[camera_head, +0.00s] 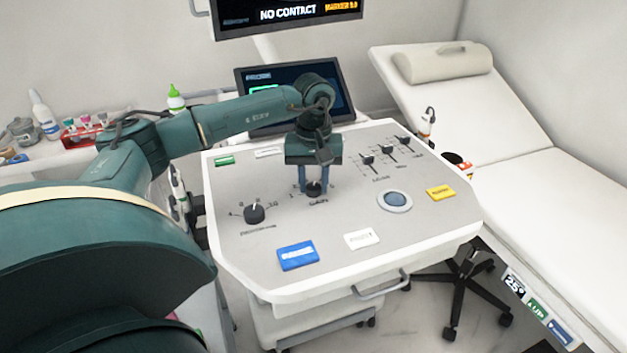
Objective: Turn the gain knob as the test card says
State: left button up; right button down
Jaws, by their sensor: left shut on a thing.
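My left gripper (314,189) reaches down onto the grey console panel (285,225) and is shut on a dark round knob (314,187). A short label under this knob is too small to read with certainty; it may be the gain knob. The fingers stand on both sides of the knob and partly hide its scale. A second black knob (254,213) stands free to the left, with scale marks around it. I cannot pick out the test card with certainty. My right gripper is out of view.
A screen (300,92) stands behind, with an upper monitor (295,14) reading "NO CONTACT". An exam couch (520,160) is at right.

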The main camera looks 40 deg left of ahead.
aim_at(314, 186)
pick_arm(q)
jog(key=shift+m, duration=1)
jog(key=o, duration=1)
jog(key=shift+c, duration=0.2)
jog(key=shift+r, duration=0.1)
notch_tip(314, 186, up, 13)
